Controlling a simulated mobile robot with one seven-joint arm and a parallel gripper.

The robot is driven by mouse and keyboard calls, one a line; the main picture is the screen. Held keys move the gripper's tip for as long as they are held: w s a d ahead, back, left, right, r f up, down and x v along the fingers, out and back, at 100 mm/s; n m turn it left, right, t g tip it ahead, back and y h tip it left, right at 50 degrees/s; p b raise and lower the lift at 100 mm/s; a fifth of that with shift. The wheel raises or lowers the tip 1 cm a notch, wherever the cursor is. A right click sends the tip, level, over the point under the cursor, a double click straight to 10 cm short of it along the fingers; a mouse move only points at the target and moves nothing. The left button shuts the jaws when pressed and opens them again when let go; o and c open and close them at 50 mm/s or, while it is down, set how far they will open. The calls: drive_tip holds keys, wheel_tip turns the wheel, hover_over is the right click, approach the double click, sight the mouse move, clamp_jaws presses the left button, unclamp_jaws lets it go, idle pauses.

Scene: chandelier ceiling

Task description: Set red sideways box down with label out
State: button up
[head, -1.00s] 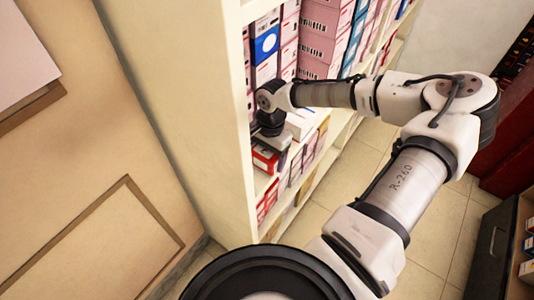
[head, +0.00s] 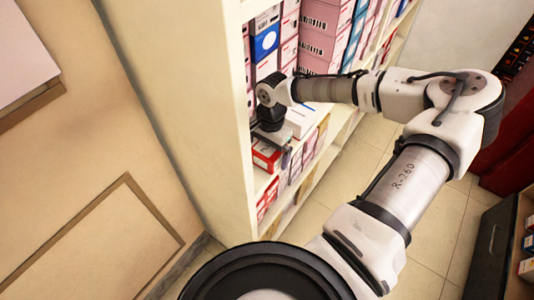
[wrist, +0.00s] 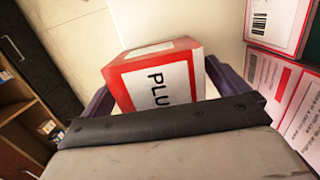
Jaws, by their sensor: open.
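A red box (head: 266,157) with a white panel lies on a shelf near its left end in the head view. In the wrist view the red box (wrist: 158,78) shows a white label face with black letters "PLU", which read sideways. My gripper (head: 279,160) is at the box, over the shelf's front edge. In the wrist view my gripper (wrist: 165,92) is open, with one dark finger on each side of the box. I cannot tell whether either finger touches it. The near lower part of the box is hidden behind the gripper body.
The cream shelf unit (head: 231,160) has a tall side panel close on the left of my gripper. Pink and white boxes (head: 322,45) are stacked on the shelf above. More boxes stand to the right and below. The tiled floor (head: 318,222) in front is clear.

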drive_tip(key=r, duration=0.3)
drive_tip(key=r+b, duration=0.1)
drive_tip(key=r, duration=0.3)
drive_tip(key=w+d+r, duration=0.1)
drive_tip(key=r, duration=0.3)
